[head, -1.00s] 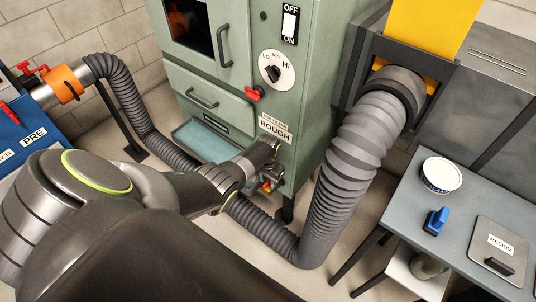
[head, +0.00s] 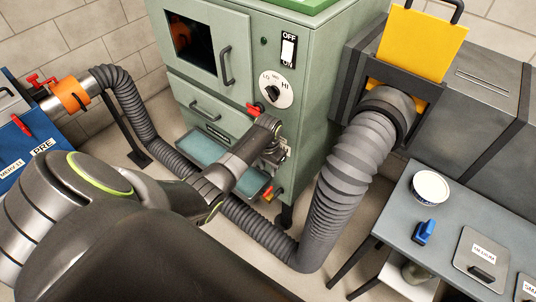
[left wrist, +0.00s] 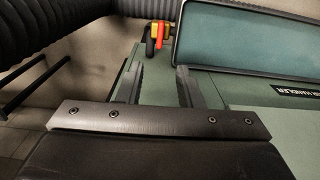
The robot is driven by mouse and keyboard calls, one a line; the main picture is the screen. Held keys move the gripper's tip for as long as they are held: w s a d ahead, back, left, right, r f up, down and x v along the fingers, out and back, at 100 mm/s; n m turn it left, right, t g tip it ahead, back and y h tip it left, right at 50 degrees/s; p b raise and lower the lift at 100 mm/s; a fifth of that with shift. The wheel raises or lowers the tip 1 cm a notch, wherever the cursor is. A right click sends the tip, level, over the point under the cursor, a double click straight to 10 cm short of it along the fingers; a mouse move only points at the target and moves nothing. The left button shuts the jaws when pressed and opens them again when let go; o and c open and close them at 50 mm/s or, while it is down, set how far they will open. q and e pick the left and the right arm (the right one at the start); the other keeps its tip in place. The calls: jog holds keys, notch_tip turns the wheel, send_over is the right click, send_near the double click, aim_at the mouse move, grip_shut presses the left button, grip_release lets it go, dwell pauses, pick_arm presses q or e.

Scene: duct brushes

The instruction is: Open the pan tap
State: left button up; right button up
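The pan tap (head: 266,193), a small red and yellow valve, sits at the corner of the green pan (head: 203,150) low on the cabinet. In the left wrist view the tap (left wrist: 158,34) has red, yellow and black parts and lies beyond the fingertips. My left gripper (head: 279,153) is in front of the cabinet's lower right, above the tap and apart from it. In the left wrist view its two fingers (left wrist: 160,72) stand apart with nothing between them. My right gripper is not in view.
The green cabinet (head: 230,92) has another red handle (head: 257,108) below the dial. A thick grey hose (head: 345,190) runs beside and below the tap. A grey table (head: 440,215) with a white tub stands right.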

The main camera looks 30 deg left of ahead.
pick_arm(q)
jog(key=shift+r, duration=1.45)
jog(key=s+a+f+n+p, duration=0.1)
jog(key=s+f+p, duration=0.1)
jog(key=s+f, duration=1.65)
jog(key=s+d+f, duration=0.1)
jog(key=s+f, duration=0.3)
jog(key=s, duration=0.9)
jog(key=s+d+f+t+y+p, duration=0.1)
jog(key=s+f, duration=0.4)
jog(key=s, duration=0.9)
jog(key=shift+d, duration=0.6)
jog(key=shift+s+f, duration=0.1)
jog(key=shift+s, duration=0.1)
